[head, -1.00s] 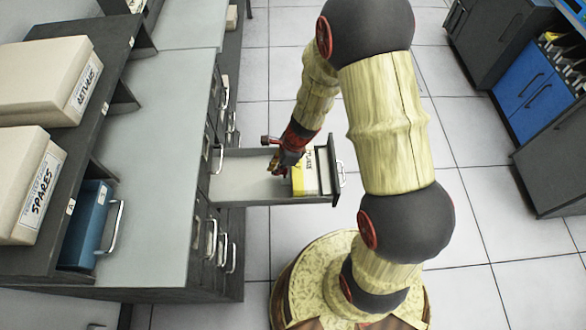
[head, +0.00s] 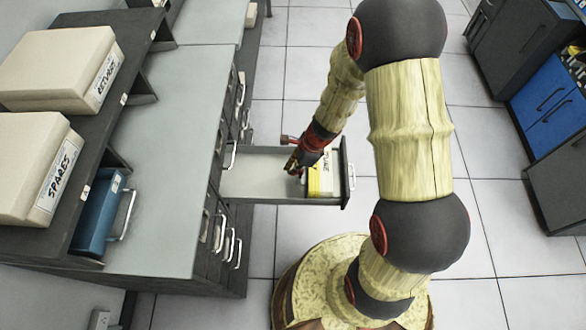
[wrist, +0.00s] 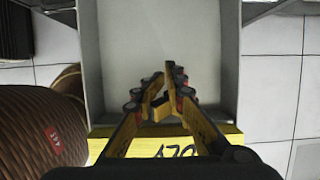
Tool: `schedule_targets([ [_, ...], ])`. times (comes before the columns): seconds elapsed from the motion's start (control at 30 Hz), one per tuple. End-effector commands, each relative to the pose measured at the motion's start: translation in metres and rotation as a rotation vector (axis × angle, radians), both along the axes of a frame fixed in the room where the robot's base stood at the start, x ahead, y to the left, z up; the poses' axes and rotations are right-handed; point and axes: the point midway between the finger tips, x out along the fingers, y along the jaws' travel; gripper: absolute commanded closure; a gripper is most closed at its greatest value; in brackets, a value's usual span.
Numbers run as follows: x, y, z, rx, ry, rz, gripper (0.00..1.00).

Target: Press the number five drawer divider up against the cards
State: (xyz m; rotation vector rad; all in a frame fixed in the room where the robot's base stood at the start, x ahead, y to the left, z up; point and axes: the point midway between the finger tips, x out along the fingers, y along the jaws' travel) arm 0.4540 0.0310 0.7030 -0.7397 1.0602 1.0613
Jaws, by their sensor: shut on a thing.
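The open drawer (head: 262,172) sticks out from the cabinet, with a block of cards (head: 327,172) standing at its front end. The cards have a yellow face toward the cabinet, and their yellow top edge with dark lettering shows in the wrist view (wrist: 225,138). My gripper (head: 294,168) reaches down into the drawer on the cabinet side of the cards. In the wrist view its fingers (wrist: 164,90) converge. They are shut on the divider, which is mostly hidden by the fingers. A thin grey strip runs along the cards there. I cannot read a number five.
The drawer's rear floor (wrist: 150,35) is bare. The grey counter (head: 165,150) is clear.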

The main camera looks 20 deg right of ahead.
Motion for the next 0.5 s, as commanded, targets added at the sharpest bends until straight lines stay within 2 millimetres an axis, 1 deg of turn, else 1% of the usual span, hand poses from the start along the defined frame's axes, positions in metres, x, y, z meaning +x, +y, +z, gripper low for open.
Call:
schedule_targets([
  [0.03,0.0,-0.001,0.006,0.0,-0.001,0.0,1.0],
  [0.1,0.0,-0.003,0.013,0.0,-0.002,-0.002,1.0],
  [0.5,-0.004,-0.015,0.047,0.0,-0.003,-0.001,1.0],
])
